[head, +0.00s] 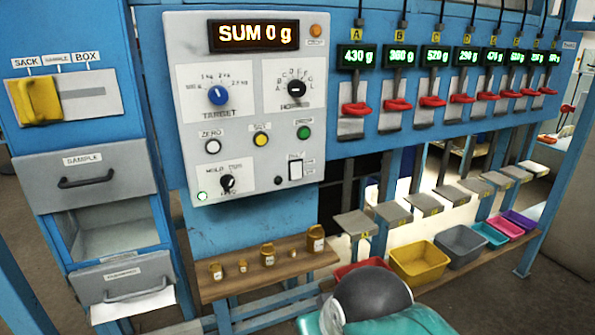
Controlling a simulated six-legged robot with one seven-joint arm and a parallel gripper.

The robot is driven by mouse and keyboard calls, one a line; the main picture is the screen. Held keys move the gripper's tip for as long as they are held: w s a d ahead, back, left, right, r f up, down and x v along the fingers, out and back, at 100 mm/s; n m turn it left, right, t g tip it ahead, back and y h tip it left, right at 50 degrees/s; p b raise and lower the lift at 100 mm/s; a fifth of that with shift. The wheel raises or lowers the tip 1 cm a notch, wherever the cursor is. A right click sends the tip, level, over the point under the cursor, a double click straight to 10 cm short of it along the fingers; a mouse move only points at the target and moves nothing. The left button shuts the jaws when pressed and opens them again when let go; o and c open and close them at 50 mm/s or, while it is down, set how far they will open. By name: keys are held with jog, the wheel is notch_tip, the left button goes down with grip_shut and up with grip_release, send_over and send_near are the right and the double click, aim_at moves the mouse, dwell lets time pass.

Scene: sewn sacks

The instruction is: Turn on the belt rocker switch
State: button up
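A small white rocker switch (295,169) with a dark edge sits at the lower right of the grey control panel (243,186) in the head view. A small label is above it, too small to read surely; I take it for the belt rocker switch. Which side of the rocker is pressed in cannot be told. My gripper is not in view; only a dark rounded part and teal parts, seemingly of my arm, show at the bottom, well below the panel.
Beside the switch are a mode knob (228,183) and green (304,132), yellow and white buttons. A wooden shelf (285,262) with brass weights lies below. Drawers (84,174) stand left; red levers, grey pans and coloured bins (419,262) line the right. The panel front looks clear.

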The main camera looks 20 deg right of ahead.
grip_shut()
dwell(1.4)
